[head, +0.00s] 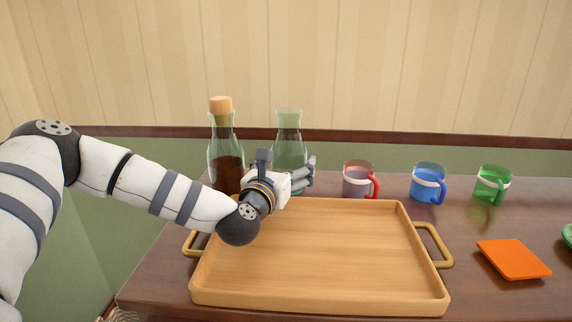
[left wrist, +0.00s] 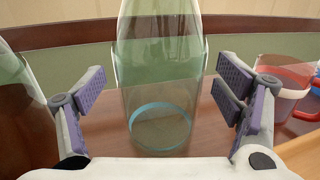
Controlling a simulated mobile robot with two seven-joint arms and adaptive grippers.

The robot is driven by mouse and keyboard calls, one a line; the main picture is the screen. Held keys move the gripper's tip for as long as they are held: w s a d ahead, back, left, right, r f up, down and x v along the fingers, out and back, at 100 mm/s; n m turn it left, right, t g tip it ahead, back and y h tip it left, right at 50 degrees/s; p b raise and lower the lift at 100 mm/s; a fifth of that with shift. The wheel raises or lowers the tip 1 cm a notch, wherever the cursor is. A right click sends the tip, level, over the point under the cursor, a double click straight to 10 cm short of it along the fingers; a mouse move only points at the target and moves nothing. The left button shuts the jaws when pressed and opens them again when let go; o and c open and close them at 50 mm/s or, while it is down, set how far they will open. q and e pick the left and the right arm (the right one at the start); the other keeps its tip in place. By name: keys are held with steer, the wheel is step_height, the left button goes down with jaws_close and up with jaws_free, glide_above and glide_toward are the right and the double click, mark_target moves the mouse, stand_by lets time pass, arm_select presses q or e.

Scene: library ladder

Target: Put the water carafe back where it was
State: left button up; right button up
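The water carafe (head: 289,140) is clear greenish glass with a flared neck. It stands upright on the dark wooden table behind the tray. My left gripper (head: 309,173) is in front of its lower part in the head view. In the left wrist view the carafe (left wrist: 160,95) stands between the two fingers of my left gripper (left wrist: 165,88). The fingers are spread, with a gap showing on each side of the glass. A light blue ring shows low on the carafe. My right gripper is in neither view.
A corked bottle (head: 226,150) of dark liquid stands close left of the carafe. A wooden tray (head: 320,250) with brass handles lies empty in front. Red (head: 359,180), blue (head: 428,182) and green (head: 491,183) mugs stand right. An orange square (head: 513,259) lies right of the tray.

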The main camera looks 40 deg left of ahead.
arm_select(q)
steer(key=shift+r, duration=0.15)
steer(key=shift+s+d, duration=0.1)
steer(key=shift+s, duration=0.15)
steer(key=v, duration=1.1)
steer(key=shift+s+d, duration=0.1)
steer(key=shift+s, duration=0.1)
